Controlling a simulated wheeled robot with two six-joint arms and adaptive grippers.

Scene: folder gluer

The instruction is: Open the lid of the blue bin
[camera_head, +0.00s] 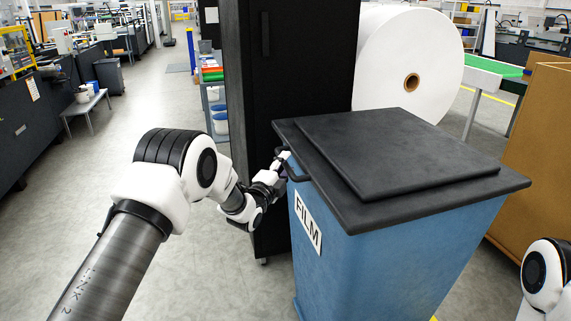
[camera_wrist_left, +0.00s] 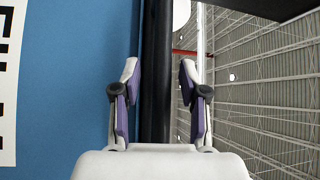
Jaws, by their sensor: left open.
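The blue bin (camera_head: 400,262) stands in front of me, with a FILM label (camera_head: 308,222) on its side. Its black lid (camera_head: 400,155) lies flat and closed on top. My left gripper (camera_head: 281,163) is at the lid's left edge, by a dark lip on that side. In the left wrist view, the open fingers (camera_wrist_left: 158,88) stand on either side of the dark lid edge (camera_wrist_left: 157,45), with gaps showing. The bin's blue wall (camera_wrist_left: 75,90) fills the left of that view. My right gripper is out of sight; only part of the right arm shows.
A tall black cabinet (camera_head: 290,80) stands close behind the bin and my left gripper. A large white roll (camera_head: 385,60) is behind the lid, and a brown box (camera_head: 535,150) stands to the right. The floor (camera_head: 225,275) left of the bin is clear.

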